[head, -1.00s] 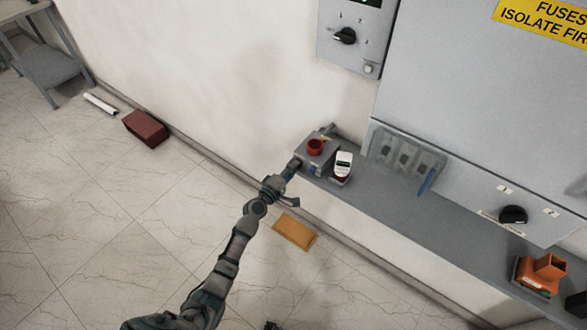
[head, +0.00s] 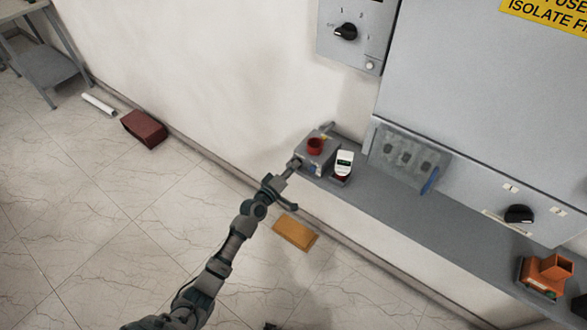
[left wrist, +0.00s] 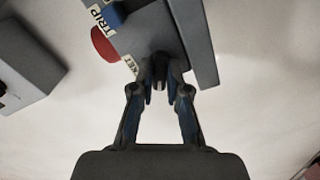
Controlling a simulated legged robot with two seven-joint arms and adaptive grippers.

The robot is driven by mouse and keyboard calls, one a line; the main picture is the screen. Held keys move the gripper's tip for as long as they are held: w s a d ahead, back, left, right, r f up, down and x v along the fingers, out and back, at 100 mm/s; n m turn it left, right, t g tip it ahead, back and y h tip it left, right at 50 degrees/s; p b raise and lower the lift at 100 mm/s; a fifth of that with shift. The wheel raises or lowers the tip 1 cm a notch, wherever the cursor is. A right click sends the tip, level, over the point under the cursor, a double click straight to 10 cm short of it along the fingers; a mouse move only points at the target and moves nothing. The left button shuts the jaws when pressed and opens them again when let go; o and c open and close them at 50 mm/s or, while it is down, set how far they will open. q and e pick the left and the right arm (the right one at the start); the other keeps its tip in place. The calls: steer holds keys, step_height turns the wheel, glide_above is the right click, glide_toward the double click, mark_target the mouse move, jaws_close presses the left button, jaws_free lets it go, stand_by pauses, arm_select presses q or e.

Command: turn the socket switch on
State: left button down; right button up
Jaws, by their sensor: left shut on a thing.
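A grey box (head: 322,157) with a red round part (head: 315,146) on it stands at the left end of the grey shelf. In the left wrist view, the same box (left wrist: 170,22) carries a TRIP label (left wrist: 101,20), a blue part, a red button (left wrist: 105,45) and a label partly readable as "KET". Next to that label is a small dark switch (left wrist: 160,66), mostly hidden by the fingertips. My left gripper (left wrist: 160,92) is shut on this switch. In the head view my left gripper (head: 294,165) is at the near left side of the box. My right gripper is out of view.
A white and red device (head: 343,164) stands just right of the box on the grey shelf (head: 385,207). An orange socket (head: 546,272) is at the right. A rotary dial (head: 346,31) is on the wall panel above.

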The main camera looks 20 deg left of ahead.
arm_select(q)
steer(key=shift+a+f+m+p, duration=0.15)
steer(key=shift+m+p, duration=0.3)
steer(key=shift+m, duration=2.7)
steer(key=shift+d+f+m+p, duration=0.1)
steer(key=shift+m+p, duration=0.35)
steer(key=shift+m, duration=2.7)
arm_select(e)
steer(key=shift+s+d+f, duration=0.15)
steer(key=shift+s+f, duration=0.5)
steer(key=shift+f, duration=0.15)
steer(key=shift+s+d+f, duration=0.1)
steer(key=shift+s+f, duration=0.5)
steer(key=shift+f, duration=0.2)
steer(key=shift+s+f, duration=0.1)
arm_select(q)
steer(key=c, duration=1.5)
jaws_free()
steer(key=shift+o, duration=0.3)
steer(key=shift+a+r, duration=0.1)
steer(key=shift+s, duration=0.15)
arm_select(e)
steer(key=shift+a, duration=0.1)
